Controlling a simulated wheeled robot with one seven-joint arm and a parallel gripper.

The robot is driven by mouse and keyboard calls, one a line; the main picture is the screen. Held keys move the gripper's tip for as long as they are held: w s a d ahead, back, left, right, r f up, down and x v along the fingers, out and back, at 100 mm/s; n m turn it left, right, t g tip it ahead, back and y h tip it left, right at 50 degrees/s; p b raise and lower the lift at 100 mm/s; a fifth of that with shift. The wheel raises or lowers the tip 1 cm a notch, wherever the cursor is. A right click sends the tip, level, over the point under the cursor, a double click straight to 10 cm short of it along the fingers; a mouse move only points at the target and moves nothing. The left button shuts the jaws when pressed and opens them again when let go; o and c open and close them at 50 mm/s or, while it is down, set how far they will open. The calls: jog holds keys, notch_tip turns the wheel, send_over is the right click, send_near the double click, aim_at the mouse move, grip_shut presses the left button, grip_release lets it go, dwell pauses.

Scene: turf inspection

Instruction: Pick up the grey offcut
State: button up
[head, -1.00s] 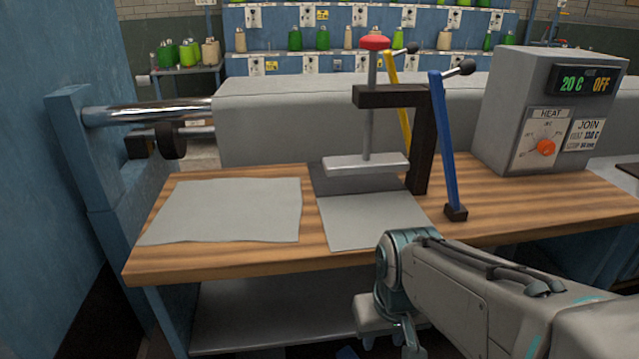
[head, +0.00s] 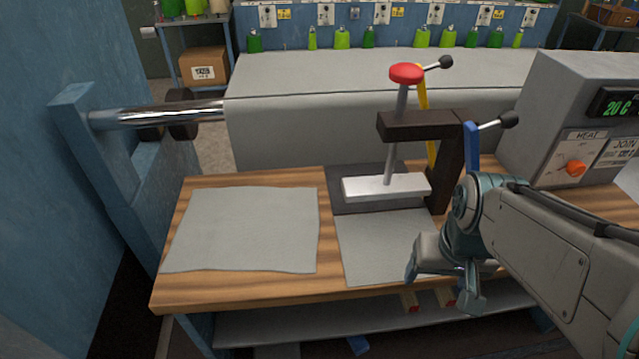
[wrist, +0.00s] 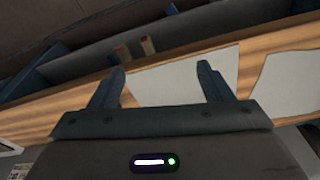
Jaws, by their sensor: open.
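Two flat grey sheets lie on the wooden bench. The left sheet (head: 245,230) has slightly wavy edges and lies clear of the clamp press. The right sheet (head: 375,245) lies in front of the press's pale plate (head: 386,187), with a darker grey piece behind it. I cannot tell for sure which is the offcut. My gripper (head: 440,285) is open and empty, near the right sheet's front right corner and hiding part of it. In the wrist view a grey sheet (wrist: 180,80) shows between and beyond the open fingers, with another sheet (wrist: 288,82) to the right.
The dark press frame (head: 450,170) and its red knob (head: 406,74) rise behind the right sheet. A heat control box (head: 585,130) stands at the right. A metal roller (head: 160,115) is at the back left. A grey shelf (head: 270,328) lies below the bench.

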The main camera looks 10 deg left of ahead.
notch_tip(320, 180, up, 16)
jog(key=w+a+n+p, duration=0.2)
jog(key=w+a+p, duration=0.1)
jog(key=p, duration=1.1)
jog(key=n+g, duration=0.2)
jog(key=n, duration=0.8)
send_near(308, 268)
notch_tip(308, 268, down, 7)
jog(key=b, duration=0.6)
jog(key=shift+s, duration=0.15)
jog(key=shift+c, duration=0.3)
grip_shut()
